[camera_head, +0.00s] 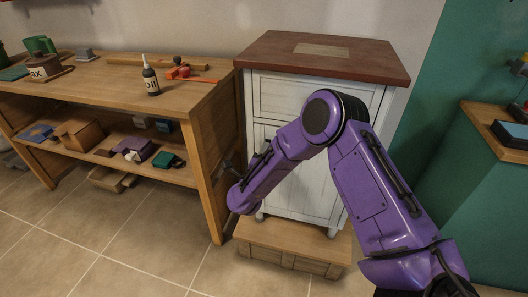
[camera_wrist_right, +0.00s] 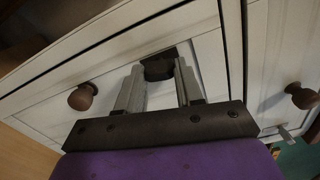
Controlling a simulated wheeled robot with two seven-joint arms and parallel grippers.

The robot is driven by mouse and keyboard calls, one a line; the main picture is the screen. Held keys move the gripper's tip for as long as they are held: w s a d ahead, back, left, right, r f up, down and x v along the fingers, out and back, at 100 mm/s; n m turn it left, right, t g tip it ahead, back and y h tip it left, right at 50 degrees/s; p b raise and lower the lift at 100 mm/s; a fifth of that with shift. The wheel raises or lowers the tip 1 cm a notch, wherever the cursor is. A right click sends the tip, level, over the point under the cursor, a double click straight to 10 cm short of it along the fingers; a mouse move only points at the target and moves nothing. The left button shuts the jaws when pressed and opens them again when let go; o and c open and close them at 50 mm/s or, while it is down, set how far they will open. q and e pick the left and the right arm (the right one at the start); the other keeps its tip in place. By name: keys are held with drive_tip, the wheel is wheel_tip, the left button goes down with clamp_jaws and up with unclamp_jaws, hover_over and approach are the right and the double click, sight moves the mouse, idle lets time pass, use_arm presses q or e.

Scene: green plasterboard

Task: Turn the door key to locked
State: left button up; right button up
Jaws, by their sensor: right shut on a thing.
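The white cabinet (camera_head: 318,205) with a red-brown top stands in the middle of the head view, and my right arm crosses in front of its door. In the right wrist view, the pale door (camera_wrist_right: 205,50) fills much of the picture. My right gripper (camera_wrist_right: 160,76) has its two grey fingers on either side of a dark piece at the door face, which appears to be the door key (camera_wrist_right: 158,66). The gripper is shut on it. The key's shaft and the keyhole are hidden, so its turn angle cannot be told. My left gripper is not in view.
A round brown knob (camera_wrist_right: 82,96) sits left of the fingers and another knob (camera_wrist_right: 302,95) is at the right. A wooden shelf bench (camera_head: 150,95) with an oil bottle (camera_head: 151,76) stands close to the cabinet's left. A low wooden crate (camera_head: 290,248) is at its base.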

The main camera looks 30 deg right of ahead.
drive_tip(key=shift+n+p, duration=0.4)
drive_tip(key=shift+n, duration=0.8)
drive_tip(key=o, duration=1)
drive_tip(key=shift+o, duration=0.2)
drive_tip(key=v, duration=1)
drive_tip(key=shift+s+a, duration=0.2)
